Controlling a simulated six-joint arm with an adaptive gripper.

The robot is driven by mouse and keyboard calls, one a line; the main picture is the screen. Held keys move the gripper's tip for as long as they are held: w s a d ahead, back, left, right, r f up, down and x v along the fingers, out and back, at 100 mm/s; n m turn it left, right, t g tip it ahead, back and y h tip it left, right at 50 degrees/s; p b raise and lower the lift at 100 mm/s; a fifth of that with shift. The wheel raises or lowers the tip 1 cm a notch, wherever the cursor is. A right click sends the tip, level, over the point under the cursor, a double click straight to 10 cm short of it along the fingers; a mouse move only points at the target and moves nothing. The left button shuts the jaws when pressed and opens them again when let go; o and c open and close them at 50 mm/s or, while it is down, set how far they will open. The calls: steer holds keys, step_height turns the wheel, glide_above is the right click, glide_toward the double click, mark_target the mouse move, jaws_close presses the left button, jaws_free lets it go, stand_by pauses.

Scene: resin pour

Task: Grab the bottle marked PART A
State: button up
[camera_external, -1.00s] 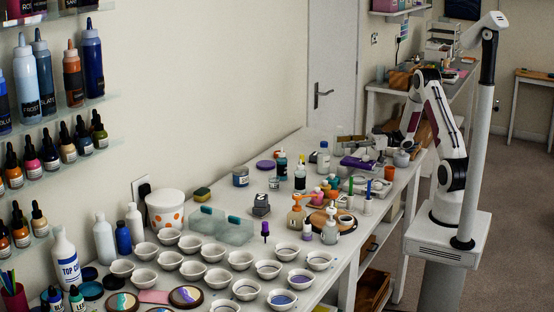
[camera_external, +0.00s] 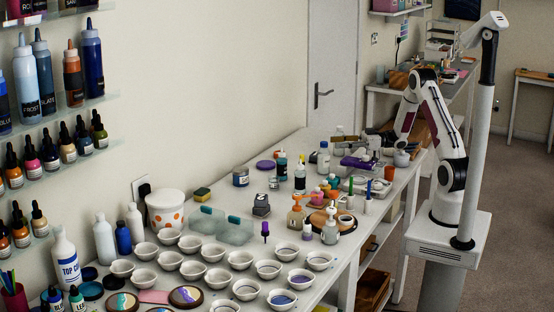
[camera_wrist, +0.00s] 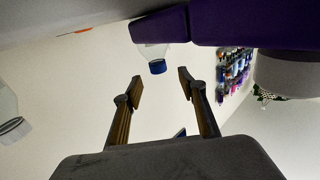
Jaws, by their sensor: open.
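My gripper (camera_external: 366,139) is over the far part of the bench, its jaws open and empty. In the wrist view, which is upside down, its two fingers (camera_wrist: 160,84) stand apart. A clear bottle with a blue cap (camera_wrist: 157,62) shows beyond the gap between them, partly hidden by a purple object (camera_wrist: 230,24). This looks like the blue-capped bottle (camera_external: 323,159) in the external view. Another bottle with a whitish cap (camera_wrist: 10,122) is cut off at the wrist view's left edge. No PART A marking can be read on either bottle.
The purple object (camera_external: 356,162) lies on the bench just in front of my gripper. An orange cup (camera_external: 388,146) stands to its right. Pump bottles (camera_external: 296,215) and several white bowls (camera_external: 268,268) crowd the nearer bench. A grey cup-like object (camera_wrist: 286,75) is close at the wrist view's right.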

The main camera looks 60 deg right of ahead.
mark_target(324, 157)
steer(key=shift+x, duration=2.45)
steer(key=shift+w+d, duration=0.1)
jaws_close()
